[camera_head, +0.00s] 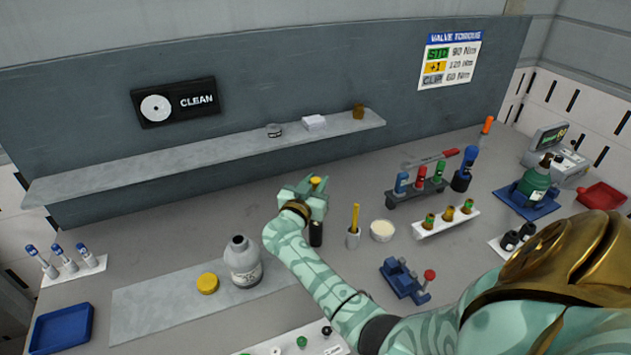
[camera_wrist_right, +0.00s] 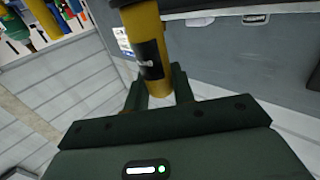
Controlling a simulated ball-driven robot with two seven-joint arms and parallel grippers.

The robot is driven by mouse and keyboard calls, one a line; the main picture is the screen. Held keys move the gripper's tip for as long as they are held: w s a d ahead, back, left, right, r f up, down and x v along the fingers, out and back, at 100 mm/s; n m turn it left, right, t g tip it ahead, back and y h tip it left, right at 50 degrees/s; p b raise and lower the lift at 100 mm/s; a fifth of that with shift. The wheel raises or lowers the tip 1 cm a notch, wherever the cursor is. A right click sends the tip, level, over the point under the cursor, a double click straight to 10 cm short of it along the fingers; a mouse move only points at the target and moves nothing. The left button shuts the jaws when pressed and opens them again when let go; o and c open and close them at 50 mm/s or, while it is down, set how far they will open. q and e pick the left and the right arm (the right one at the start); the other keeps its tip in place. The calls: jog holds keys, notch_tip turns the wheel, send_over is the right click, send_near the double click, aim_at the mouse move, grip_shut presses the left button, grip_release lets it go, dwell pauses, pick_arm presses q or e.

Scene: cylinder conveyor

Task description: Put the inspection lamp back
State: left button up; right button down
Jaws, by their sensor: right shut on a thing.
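My right gripper (camera_head: 312,193) is shut on the inspection lamp, a yellow cylinder (camera_wrist_right: 150,60) with a dark label, seen between the fingers in the right wrist view. In the head view the lamp's yellow end (camera_head: 316,182) shows above the fingers. A black cylindrical part (camera_head: 316,234) shows just below the gripper; I cannot tell whether it is the lamp's lower part or a holder. Whether the lamp touches the bench is unclear. My left gripper is out of view.
Right of the gripper stand a small cup with a yellow stick (camera_head: 353,237) and a cream dish (camera_head: 382,231). A grey bottle (camera_head: 243,262) and yellow lid (camera_head: 208,283) are at left. A rack (camera_head: 402,199) stands behind right. The wall shelf (camera_head: 190,157) is behind.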

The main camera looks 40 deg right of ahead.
jog(key=shift+f+b, duration=1.55)
jog(key=shift+f, duration=1.6)
jog(key=c, duration=1.1)
grip_release()
jog(key=shift+r, duration=0.1)
notch_tip(320, 180, up, 6)
jog(key=p, duration=0.7)
